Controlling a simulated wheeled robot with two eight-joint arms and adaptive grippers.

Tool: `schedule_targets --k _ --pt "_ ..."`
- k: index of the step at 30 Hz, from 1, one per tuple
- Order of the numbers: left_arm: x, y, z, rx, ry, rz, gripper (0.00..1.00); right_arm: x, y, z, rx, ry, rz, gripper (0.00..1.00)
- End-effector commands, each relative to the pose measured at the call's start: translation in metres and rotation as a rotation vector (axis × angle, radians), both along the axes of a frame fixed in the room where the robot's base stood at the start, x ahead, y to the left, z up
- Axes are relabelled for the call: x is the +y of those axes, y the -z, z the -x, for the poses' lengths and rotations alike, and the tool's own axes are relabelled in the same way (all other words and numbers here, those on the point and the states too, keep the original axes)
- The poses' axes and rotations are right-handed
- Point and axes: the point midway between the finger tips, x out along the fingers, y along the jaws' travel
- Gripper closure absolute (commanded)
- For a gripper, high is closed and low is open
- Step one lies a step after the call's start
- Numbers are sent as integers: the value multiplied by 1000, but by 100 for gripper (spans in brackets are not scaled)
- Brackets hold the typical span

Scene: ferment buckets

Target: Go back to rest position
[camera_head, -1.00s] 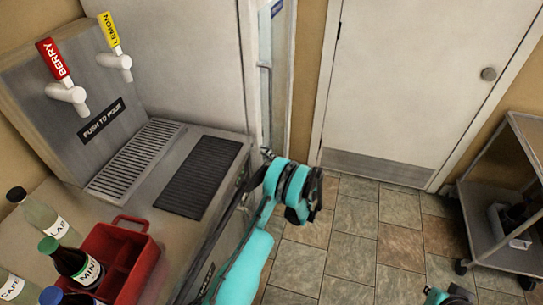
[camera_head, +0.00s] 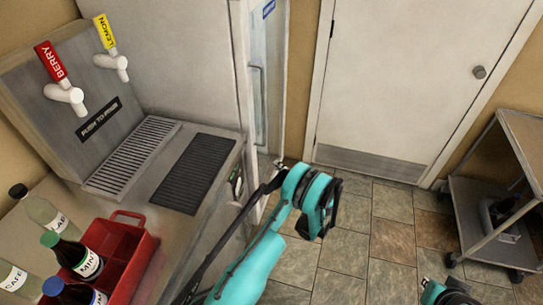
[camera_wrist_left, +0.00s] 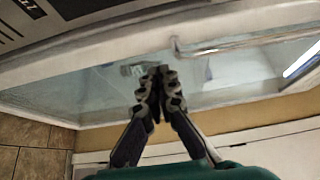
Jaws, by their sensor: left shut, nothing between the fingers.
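My left gripper (camera_wrist_left: 158,85) is shut and empty in the left wrist view, its fingertips together in front of a glass door with a metal handle. In the head view my left arm (camera_head: 250,268) reaches up from the bottom, bent at a dark joint, beside the counter's right edge; its fingertips cannot be made out there. A small teal and dark piece of my right arm (camera_head: 447,292) shows at the bottom right; its gripper is not visible.
The counter holds a red caddy (camera_head: 147,262) with bottles and a dispenser (camera_head: 85,75) with BERRY and LEMON taps. A glass-door cabinet (camera_head: 262,85) stands behind my left arm. A shelf cart (camera_head: 485,250) stands right. Tiled floor (camera_head: 345,250) is open between.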

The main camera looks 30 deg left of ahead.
Motion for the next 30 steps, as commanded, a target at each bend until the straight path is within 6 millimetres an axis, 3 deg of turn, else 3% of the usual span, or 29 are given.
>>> schedule_targets --k 6,14,23,30 --pt "-14 0 8 0 1 1 100 0 -4 0 0 0 0 100" --pt "-15 -8 4 3 6 29 100 0 -4 0 0 0 0 100" --pt "-20 -83 -7 15 60 304 100 0 -4 0 0 0 0 100" --pt "-39 -143 21 3 112 570 100 0 -4 0 0 0 0 100"
